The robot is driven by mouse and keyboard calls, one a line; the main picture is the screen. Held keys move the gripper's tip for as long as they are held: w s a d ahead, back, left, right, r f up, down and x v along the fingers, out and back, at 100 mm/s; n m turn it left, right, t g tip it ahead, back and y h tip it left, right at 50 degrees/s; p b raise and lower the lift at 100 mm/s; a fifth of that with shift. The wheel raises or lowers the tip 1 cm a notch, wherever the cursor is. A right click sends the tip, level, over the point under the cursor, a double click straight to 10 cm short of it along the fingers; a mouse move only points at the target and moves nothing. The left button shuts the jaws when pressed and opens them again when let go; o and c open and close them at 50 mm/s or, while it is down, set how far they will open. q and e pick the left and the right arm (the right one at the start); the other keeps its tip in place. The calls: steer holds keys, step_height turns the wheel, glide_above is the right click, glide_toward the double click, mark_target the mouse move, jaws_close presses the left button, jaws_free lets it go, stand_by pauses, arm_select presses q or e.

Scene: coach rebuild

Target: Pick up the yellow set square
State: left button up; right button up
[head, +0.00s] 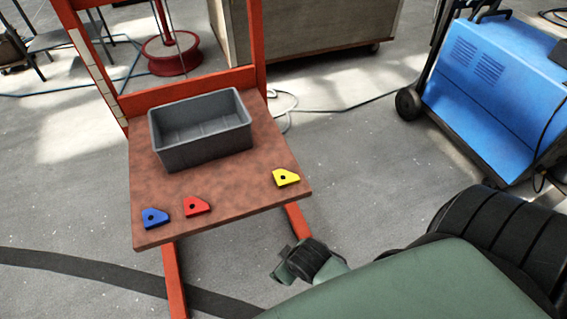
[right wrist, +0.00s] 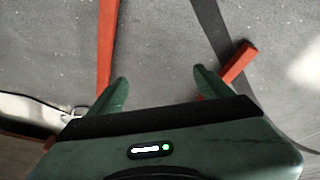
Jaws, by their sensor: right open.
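The yellow set square (head: 291,180) lies flat near the right edge of the brown tabletop (head: 222,208) in the head view. It has a small dark hole. My right gripper (head: 281,264) is beyond the table's front right corner, below and apart from the yellow set square in the picture. In the right wrist view my right gripper (right wrist: 160,75) is open, with only grey floor between its fingers. The yellow set square does not show in the right wrist view. My left gripper is in neither view.
A red set square (head: 204,209) and a blue set square (head: 160,221) lie at the table's front left. An empty grey bin (head: 205,146) stands at the back. Red frame posts (head: 257,45) rise behind. A blue machine (head: 500,85) stands on the floor at right.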

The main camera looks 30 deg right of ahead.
steer(key=w+a+r+n+t+y+b, duration=0.1)
steer(key=w+a+r+n+t+b, duration=0.25)
steer(key=w+r, duration=0.75)
steer(key=w+a+r+n+t+y, duration=0.15)
steer(key=w+r+n+t, duration=0.35)
steer(key=w+r+t, duration=0.5)
steer(key=a+r+n+g+y, duration=0.3)
steer(key=a+r+n+y, duration=0.4)
steer(key=n, duration=0.4)
steer(key=a+r+n+g+y, duration=0.3)
steer(key=a+r+n+y, duration=0.25)
steer(key=a+n, duration=0.5)
steer(key=n+g+h, duration=1.2)
steer(key=n+h, duration=0.3)
steer(key=n, duration=0.3)
glide_above(282, 176)
steer(key=f, duration=1.7)
steer(key=shift+s+d+f, duration=0.1)
steer(key=shift+s+f, duration=0.1)
steer(key=shift+f, duration=0.15)
step_height(282, 176, down, 7)
steer(key=shift+w+f+b, duration=0.15)
steer(key=shift+b, duration=0.15)
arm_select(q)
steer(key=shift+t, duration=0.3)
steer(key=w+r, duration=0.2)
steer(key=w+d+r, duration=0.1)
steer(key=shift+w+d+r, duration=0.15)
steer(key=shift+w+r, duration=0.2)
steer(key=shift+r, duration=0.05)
